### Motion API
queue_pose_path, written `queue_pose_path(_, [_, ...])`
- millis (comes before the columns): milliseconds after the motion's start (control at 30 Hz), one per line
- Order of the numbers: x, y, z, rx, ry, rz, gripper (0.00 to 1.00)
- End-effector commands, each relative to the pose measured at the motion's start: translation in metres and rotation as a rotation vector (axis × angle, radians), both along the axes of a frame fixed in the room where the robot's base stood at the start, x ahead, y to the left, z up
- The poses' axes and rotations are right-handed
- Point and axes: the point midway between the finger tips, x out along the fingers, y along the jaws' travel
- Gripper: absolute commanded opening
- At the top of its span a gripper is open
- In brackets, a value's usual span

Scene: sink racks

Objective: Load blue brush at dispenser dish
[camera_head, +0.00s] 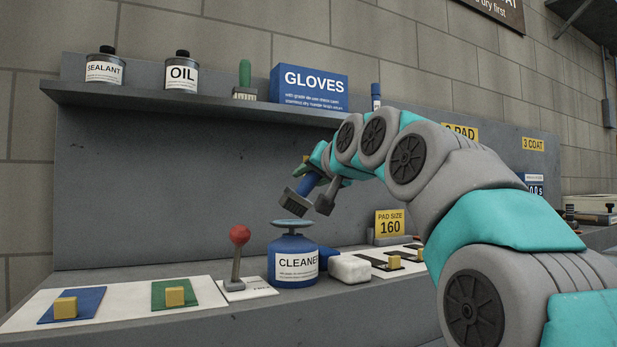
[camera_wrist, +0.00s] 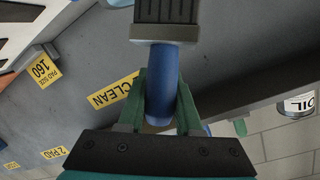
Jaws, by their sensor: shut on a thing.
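The blue brush (camera_head: 308,183) is held by its blue handle in my gripper (camera_head: 322,178). Its dark grey head (camera_head: 292,202) tilts down to the left, just above the dispenser dish (camera_head: 293,223). The round dish sits on top of a blue container labelled CLEANER (camera_head: 295,263). In the wrist view the blue handle (camera_wrist: 164,85) lies between the green fingers (camera_wrist: 162,108), with the bristle head (camera_wrist: 167,12) at the top edge. The brush and the dish appear apart in the head view. The dish is not visible in the wrist view.
A red-knobbed lever (camera_head: 238,236) stands left of the container, and a white block (camera_head: 350,268) lies to its right. A PAD SIZE 160 sign (camera_head: 390,224) stands behind. The shelf (camera_head: 200,100) above holds a green-handled brush (camera_head: 245,75), cans and a GLOVES box (camera_head: 309,86).

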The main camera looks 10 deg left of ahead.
Motion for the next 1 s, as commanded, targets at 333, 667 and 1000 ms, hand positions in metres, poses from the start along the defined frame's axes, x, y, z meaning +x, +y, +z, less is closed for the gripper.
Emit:
queue_pose_path(333, [0.000,0.000,-0.004,0.000,0.000,0.000,0.00])
queue_pose_path(667, [0.000,0.000,-0.008,0.000,0.000,0.000,0.00])
queue_pose_path(1000, [0.000,0.000,-0.012,0.000,0.001,0.001,0.00])
